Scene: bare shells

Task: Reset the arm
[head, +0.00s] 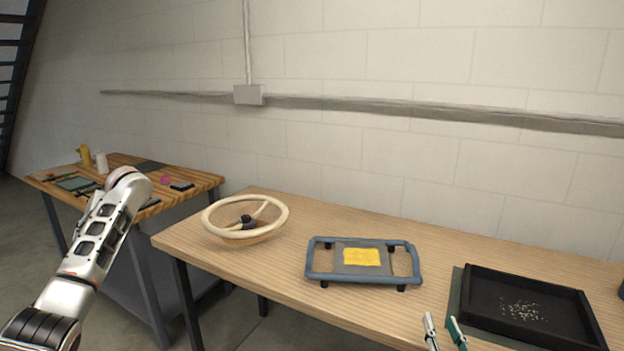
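My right gripper (443,332) shows only as two fingertips at the bottom edge, one silver and one teal. They stand apart with a gap between them and nothing visible in it. They are at the front of the light wooden table (290,271), left of the black tray. My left arm (93,245) rises from the lower left corner and bends at the top in front of the back-left workbench. Its gripper cannot be made out.
A round wooden-rimmed sieve (222,228) with a dark piece inside sits on the table. A blue-grey frame (322,277) with a yellow patch (361,257) stands mid-table. A black tray (530,282) holds pale grains. A cluttered workbench (203,181) stands left, against the wall.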

